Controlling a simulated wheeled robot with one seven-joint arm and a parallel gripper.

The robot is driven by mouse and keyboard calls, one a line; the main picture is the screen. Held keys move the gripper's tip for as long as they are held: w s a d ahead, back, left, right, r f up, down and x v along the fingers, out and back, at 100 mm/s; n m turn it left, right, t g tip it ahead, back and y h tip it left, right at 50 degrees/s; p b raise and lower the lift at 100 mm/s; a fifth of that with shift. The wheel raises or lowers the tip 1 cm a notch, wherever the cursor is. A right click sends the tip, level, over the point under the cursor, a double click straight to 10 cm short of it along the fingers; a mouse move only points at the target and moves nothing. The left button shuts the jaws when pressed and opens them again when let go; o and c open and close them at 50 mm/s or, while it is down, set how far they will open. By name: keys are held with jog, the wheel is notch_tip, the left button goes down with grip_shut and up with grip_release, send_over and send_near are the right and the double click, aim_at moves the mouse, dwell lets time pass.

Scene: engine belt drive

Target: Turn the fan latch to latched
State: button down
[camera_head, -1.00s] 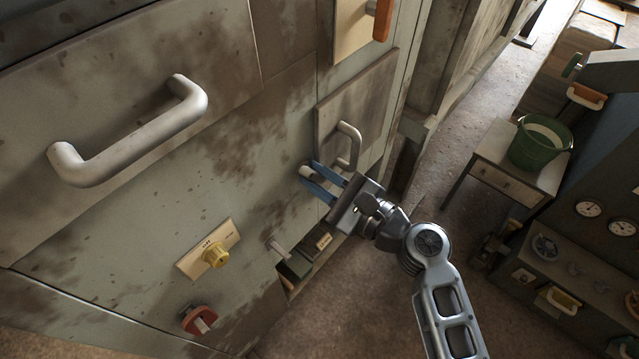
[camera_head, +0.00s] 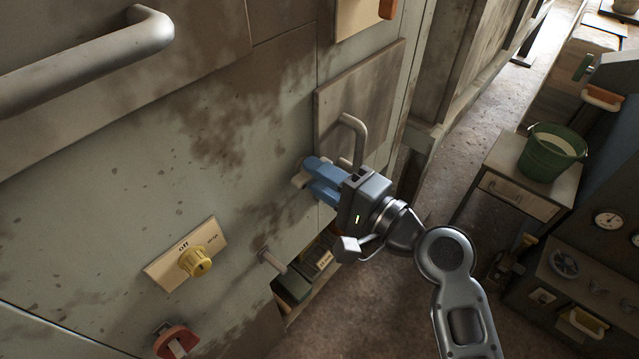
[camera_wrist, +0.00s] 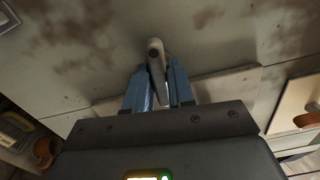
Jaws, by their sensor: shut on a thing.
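A small pale grey latch lever (camera_wrist: 156,58) sits on the stained grey panel, between my blue fingers in the wrist view. The fingers hide much of the lever in the head view. I see no label on it, so I cannot read its setting.
A bent grey handle (camera_head: 355,135) on a small door is close above my gripper. A yellow knob (camera_head: 196,262) marked "off", a red-based switch (camera_head: 177,341) and a peg (camera_head: 270,259) are lower left. A large handle (camera_head: 95,62) juts out upper left. A green bucket (camera_head: 553,151) stands right.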

jog(key=shift+f+n+b, duration=0.15)
jog(key=shift+n+b, duration=0.25)
jog(key=shift+n, duration=0.2)
jog(key=c, duration=1.3)
grip_release()
jog(key=shift+c, duration=0.2)
jog(key=shift+d, duration=0.1)
jog(key=v, duration=0.7)
jog(key=shift+s+d, duration=0.25)
jog(key=shift+s, duration=0.05)
